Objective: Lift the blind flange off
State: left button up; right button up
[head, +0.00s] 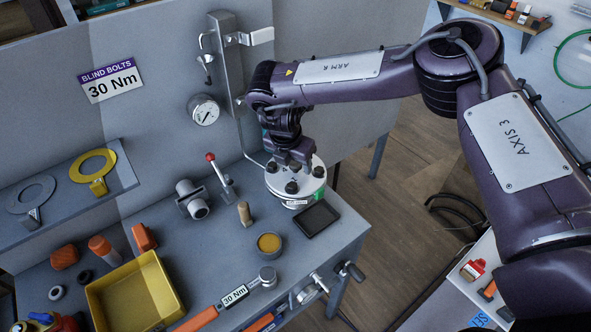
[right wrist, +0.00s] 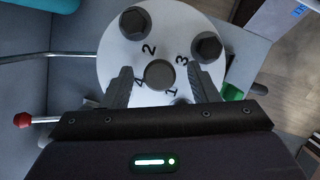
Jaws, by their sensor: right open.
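The blind flange (head: 305,183) is a white round disc with dark bolts, seated on a fitting at the bench's right end. In the right wrist view, the flange (right wrist: 168,35) shows the digits 1 to 4, a grey round knob (right wrist: 159,75) at its centre and hex bolt heads (right wrist: 133,22) near its rim. My right gripper (head: 294,163) points down over the flange. In the right wrist view, its open fingers (right wrist: 162,77) lie on either side of the knob, with gaps showing. The near part of the flange is hidden by the gripper body. My left gripper is not in view.
A black tray (head: 317,219) lies right in front of the flange. A red-tipped lever (head: 221,176), a pipe fitting (head: 192,199) and a tin of yellow paste (head: 269,243) stand to the left. A torque wrench (head: 234,297) lies along the front. The gauge panel rises behind.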

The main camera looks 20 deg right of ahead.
grip_shut()
jog(key=shift+w+r, duration=0.1)
jog(key=shift+r, duration=0.05)
dwell(0.4)
jog(key=shift+r, duration=0.55)
notch_tip(320, 180, up, 7)
jog(key=shift+f+b, duration=0.1)
jog(key=shift+b, duration=1.15)
notch_tip(320, 180, up, 11)
send_over(294, 164)
jog(key=shift+r+p, duration=0.45)
jog(key=shift+p, duration=0.15)
